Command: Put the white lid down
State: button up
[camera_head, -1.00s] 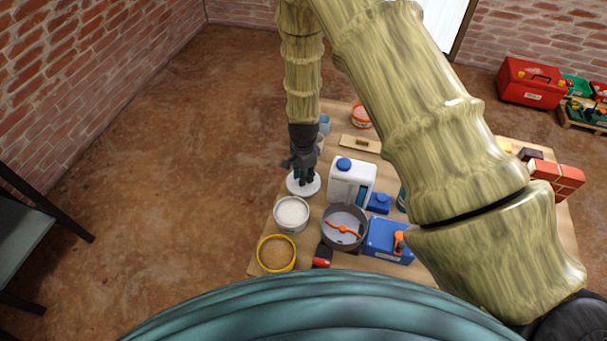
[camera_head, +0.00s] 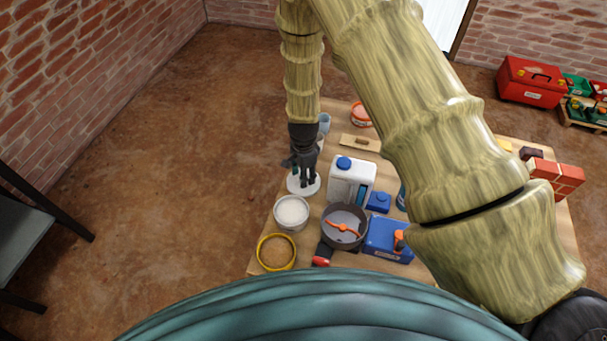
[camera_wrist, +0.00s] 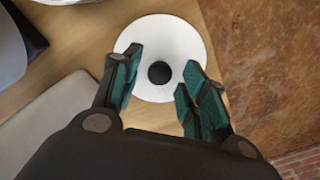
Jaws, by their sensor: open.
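The white lid (camera_wrist: 172,32) is a round disc with a black knob (camera_wrist: 159,73) at its centre. It lies on the wooden table near the left edge; it also shows in the head view (camera_head: 297,188), partly covered by my gripper. My gripper (camera_wrist: 160,75) is open just above the lid, with a green-padded finger on each side of the knob and gaps between. In the head view my gripper (camera_head: 305,180) points down over the lid.
A bucket of white material (camera_head: 291,211) stands close in front of the lid. A white jug with a blue cap (camera_head: 351,181) stands to its right. A yellow-rimmed bucket (camera_head: 277,252), a grey pan (camera_head: 344,228) and a blue box (camera_head: 388,243) are nearer. The table's left edge is close.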

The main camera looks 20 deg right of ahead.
notch_tip(320, 180, up, 12)
jog(key=b, duration=0.1)
jog(key=shift+b, duration=0.35)
dwell(0.7)
